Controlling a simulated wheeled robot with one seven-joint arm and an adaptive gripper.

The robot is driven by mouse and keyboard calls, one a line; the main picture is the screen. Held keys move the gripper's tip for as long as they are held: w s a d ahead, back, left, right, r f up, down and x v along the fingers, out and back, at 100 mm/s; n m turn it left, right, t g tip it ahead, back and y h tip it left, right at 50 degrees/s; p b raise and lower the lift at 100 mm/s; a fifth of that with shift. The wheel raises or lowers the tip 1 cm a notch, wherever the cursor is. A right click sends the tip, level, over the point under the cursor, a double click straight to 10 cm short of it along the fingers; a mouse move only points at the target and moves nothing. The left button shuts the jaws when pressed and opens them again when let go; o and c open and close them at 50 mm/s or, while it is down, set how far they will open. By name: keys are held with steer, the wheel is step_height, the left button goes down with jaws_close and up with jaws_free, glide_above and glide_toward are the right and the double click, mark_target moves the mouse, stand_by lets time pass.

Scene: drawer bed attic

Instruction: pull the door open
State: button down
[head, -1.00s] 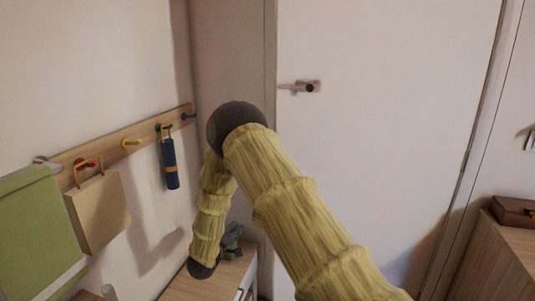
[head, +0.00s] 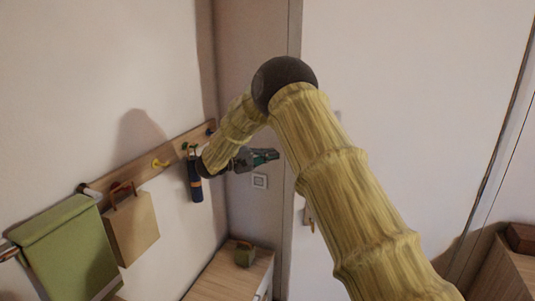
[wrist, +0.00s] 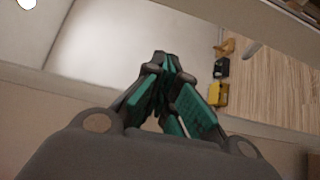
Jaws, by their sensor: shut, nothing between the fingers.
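The white door (head: 420,100) fills the right half of the head view and looks shut. My gripper (head: 268,156) is shut and empty in front of the grey-brown strip beside the door's left edge, apart from the handle as far as I can tell. In the wrist view my gripper's teal-padded fingers (wrist: 164,62) meet at the tips with nothing between them. A pale panel, perhaps the door, lies beyond them.
Another wooden cabinet (head: 500,275) stands at right.

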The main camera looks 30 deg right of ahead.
steer(key=s+d+p, duration=0.4)
steer(key=d, duration=0.1)
stand_by(0.5)
steer(key=shift+s, duration=0.1)
steer(key=shift+a, duration=0.2)
